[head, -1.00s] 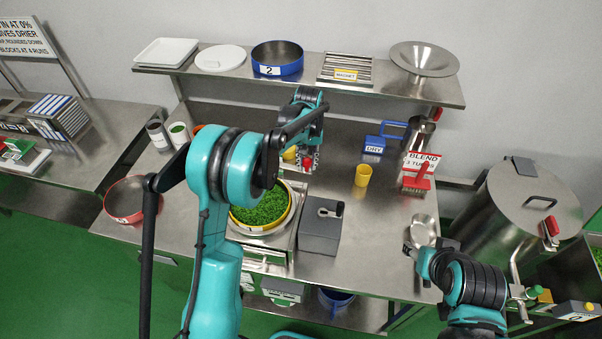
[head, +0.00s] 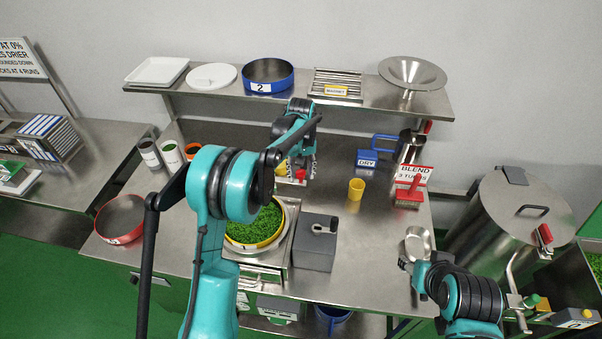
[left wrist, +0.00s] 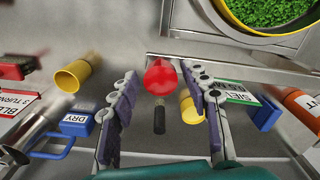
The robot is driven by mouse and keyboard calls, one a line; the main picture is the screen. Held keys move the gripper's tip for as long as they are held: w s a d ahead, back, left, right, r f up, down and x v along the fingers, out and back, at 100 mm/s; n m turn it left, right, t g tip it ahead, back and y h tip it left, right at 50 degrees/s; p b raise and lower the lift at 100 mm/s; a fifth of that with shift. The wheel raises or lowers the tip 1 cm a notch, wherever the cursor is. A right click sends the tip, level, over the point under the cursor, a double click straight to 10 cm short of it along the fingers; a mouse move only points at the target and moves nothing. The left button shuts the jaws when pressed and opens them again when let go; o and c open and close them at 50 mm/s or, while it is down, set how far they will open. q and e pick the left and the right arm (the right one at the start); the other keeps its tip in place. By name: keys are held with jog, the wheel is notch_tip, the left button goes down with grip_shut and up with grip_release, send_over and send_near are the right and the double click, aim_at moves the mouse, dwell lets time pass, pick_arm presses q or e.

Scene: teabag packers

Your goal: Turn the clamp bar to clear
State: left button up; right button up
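A red knob (left wrist: 160,75) with a short black grip (left wrist: 160,118) beside it shows between my left fingers in the left wrist view. The red part (head: 300,174) also shows small in the head view, behind the yellow-rimmed sieve of green leaf (head: 283,232). I cannot tell for certain whether this is the clamp bar; the bar's full length is not clear. My left gripper (left wrist: 165,95) is open, with a finger on each side of the knob and no clear grip on it. My right gripper (head: 405,265) is low at the bench's front right, near a metal scoop (head: 418,243); its fingers are unclear.
A grey block (head: 315,252) stands right of the sieve. A yellow cup (head: 356,189), blue DRY box (head: 367,159) and red BLEND stand (head: 409,194) stand further right. A large steel drum (head: 505,225) is beyond the bench. A red-rimmed bowl (head: 120,222) sits left.

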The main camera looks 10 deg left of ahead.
pick_arm(q)
notch_tip(320, 180, up, 12)
dwell(0.6)
